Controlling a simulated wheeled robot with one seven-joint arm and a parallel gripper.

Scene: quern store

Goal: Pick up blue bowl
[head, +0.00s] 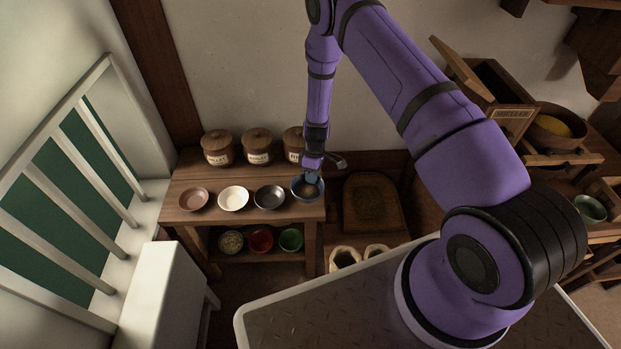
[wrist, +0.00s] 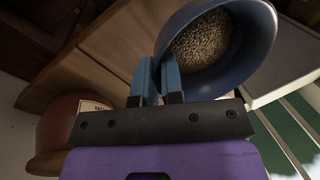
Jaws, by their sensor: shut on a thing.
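The blue bowl (head: 306,195) is at the right end of the wooden table, at the end of a row of bowls. In the wrist view the blue bowl (wrist: 262,50) fills the upper right and holds grainy brownish contents. My gripper (head: 312,180) reaches down to it from above. In the wrist view my gripper (wrist: 160,75) has its two blue fingers shut on the bowl's near rim. I cannot tell whether the bowl is touching the table or slightly above it.
A brown bowl (head: 193,199), a white bowl (head: 233,198) and a dark grey bowl (head: 269,197) stand left of it. Lidded jars (head: 257,147) line the table's back. Several filled bowls (head: 261,240) sit on the lower shelf. Open sacks (head: 345,258) stand below right.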

